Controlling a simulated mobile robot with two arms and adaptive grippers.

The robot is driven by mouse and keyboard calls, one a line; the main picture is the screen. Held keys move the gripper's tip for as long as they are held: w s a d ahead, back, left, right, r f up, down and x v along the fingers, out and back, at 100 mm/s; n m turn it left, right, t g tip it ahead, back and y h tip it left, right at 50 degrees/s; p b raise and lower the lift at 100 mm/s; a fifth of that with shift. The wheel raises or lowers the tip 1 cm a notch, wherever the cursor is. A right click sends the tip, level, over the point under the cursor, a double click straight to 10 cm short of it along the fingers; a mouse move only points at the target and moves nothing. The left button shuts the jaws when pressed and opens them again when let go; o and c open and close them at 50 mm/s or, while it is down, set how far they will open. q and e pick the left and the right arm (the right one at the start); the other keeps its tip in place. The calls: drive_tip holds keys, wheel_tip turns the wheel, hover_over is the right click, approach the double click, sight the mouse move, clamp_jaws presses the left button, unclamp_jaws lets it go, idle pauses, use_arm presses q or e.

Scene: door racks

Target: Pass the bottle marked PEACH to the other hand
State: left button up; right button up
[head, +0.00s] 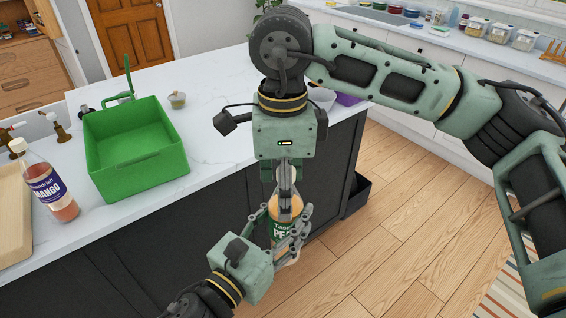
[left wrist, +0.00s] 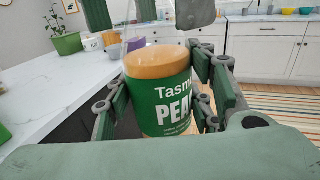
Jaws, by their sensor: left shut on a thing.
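The PEACH bottle (head: 276,232) has a green label and orange contents. It also shows in the left wrist view (left wrist: 163,105), with its clear neck at the top. My left gripper (head: 288,232), coming in from the lower left in the head view, is shut on the bottle's body. My right gripper (head: 284,185) points down from above, right over the bottle. In the left wrist view its fingers (left wrist: 146,14) stand apart on either side of the bottle's top. Whether they touch it is hard to see, as the bottle's top is largely hidden in the head view.
A MANGO bottle (head: 49,186) stands on the white counter (head: 215,75) at the left, beside a green bin (head: 137,165) and a wooden board (head: 12,215). A small lidded jar (head: 177,100) stands behind. A dark open box (head: 355,196) is beside the counter. The wooden floor at right is clear.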

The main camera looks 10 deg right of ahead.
use_arm(q)
drive_tip(key=shift+r, duration=0.15)
use_arm(e)
drive_tip(key=shift+f, duration=0.95)
use_arm(q)
drive_tip(key=shift+w, duration=0.1)
use_arm(e)
drive_tip(key=shift+s+a, duration=0.1)
drive_tip(key=shift+s, duration=0.05)
clamp_jaws()
use_arm(q)
drive_tip(key=o, duration=1.8)
drive_tip(key=shift+c, duration=0.2)
